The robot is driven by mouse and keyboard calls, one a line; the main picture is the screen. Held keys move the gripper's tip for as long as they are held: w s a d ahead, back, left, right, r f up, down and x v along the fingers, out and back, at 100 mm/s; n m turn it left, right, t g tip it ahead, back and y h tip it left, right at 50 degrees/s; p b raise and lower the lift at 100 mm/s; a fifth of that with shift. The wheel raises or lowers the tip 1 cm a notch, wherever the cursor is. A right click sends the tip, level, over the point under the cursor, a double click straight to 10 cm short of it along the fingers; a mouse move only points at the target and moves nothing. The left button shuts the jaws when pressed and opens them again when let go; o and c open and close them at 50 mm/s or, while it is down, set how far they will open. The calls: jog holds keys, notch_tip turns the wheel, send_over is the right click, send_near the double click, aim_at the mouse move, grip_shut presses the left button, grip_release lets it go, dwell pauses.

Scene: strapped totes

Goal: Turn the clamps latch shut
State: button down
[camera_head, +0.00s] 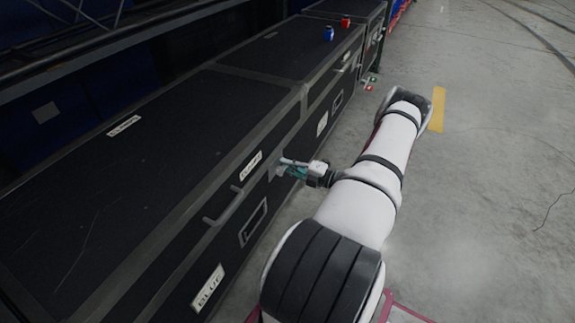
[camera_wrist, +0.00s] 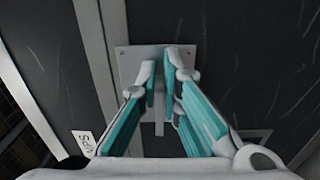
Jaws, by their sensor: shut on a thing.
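My gripper (camera_head: 283,169) reaches from the right to the front face of a long black case. In the wrist view my gripper (camera_wrist: 161,82) has its teal fingers close together over a light grey latch plate (camera_wrist: 127,68) with corner screws. The fingers are shut on the latch's narrow handle, which is mostly hidden between them. A grey strip (camera_wrist: 159,129) shows below the fingertips. In the head view the latch is mostly hidden by my gripper.
The black case (camera_head: 150,175) has grey edges and a bar handle (camera_head: 222,207) on its front. A label reading "BLUE" (camera_head: 208,287) is lower on that face. A blue can (camera_head: 328,33) and a red can (camera_head: 345,21) stand on the far case. Grey floor (camera_head: 490,190) is open to the right.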

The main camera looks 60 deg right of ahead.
jog(key=shift+a+f, duration=0.1)
jog(key=shift+a, duration=0.15)
jog(key=c, duration=1.8)
grip_release()
jog(key=shift+o, duration=0.2)
jog(key=shift+d, duration=0.1)
jog(key=shift+s, duration=0.1)
jog(key=s+d, duration=0.1)
jog(key=s, duration=1.1)
